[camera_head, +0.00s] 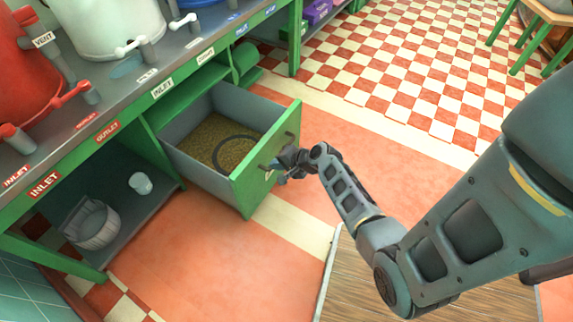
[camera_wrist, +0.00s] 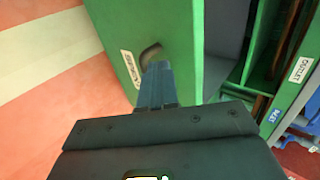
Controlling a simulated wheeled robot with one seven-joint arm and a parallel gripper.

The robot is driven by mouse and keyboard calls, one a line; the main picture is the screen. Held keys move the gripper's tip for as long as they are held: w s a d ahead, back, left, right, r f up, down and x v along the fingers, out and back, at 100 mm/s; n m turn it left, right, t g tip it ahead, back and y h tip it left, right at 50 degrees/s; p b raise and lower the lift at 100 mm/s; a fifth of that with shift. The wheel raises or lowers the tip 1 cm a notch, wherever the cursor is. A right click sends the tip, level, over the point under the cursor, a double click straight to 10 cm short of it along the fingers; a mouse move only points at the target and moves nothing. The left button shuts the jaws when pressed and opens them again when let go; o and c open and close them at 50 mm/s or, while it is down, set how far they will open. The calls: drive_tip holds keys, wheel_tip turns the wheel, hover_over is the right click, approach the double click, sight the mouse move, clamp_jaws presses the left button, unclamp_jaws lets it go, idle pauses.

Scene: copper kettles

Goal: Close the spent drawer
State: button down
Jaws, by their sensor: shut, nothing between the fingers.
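The spent drawer (camera_head: 206,177) is a grey box with a green front, pulled well out from under the green bench. It holds brownish grain with a dark ring lying on it. My gripper (camera_head: 285,165) is at the outer face of the green front, by its dark handle. In the wrist view my gripper (camera_wrist: 157,80) is shut, with its fingertips close to the dark handle (camera_wrist: 150,52) on the green front (camera_wrist: 185,35). A label on the front is partly covered. I cannot tell whether the fingertips touch the handle.
The bench top (camera_head: 120,85) carries a red vessel (camera_head: 30,75) and a white vessel (camera_head: 105,25) with taps. A bucket (camera_head: 92,224) and a white cup (camera_head: 140,183) stand on the lower shelf. The orange floor (camera_head: 200,265) in front of the drawer is clear.

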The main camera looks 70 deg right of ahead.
sight(257, 160)
drive_tip(key=shift+w+d+f+b, duration=0.1)
drive_tip(key=shift+w+d+f, duration=0.1)
drive_tip(key=shift+w, duration=0.65)
drive_tip(key=shift+w+d+f+b, duration=0.1)
drive_tip(key=shift+w+d+f, duration=0.1)
drive_tip(key=shift+w, duration=0.7)
drive_tip(key=shift+w+d+f+b, duration=0.1)
drive_tip(key=shift+w+d+f, duration=0.1)
drive_tip(key=shift+w, duration=0.65)
drive_tip(key=shift+w, duration=0.1)
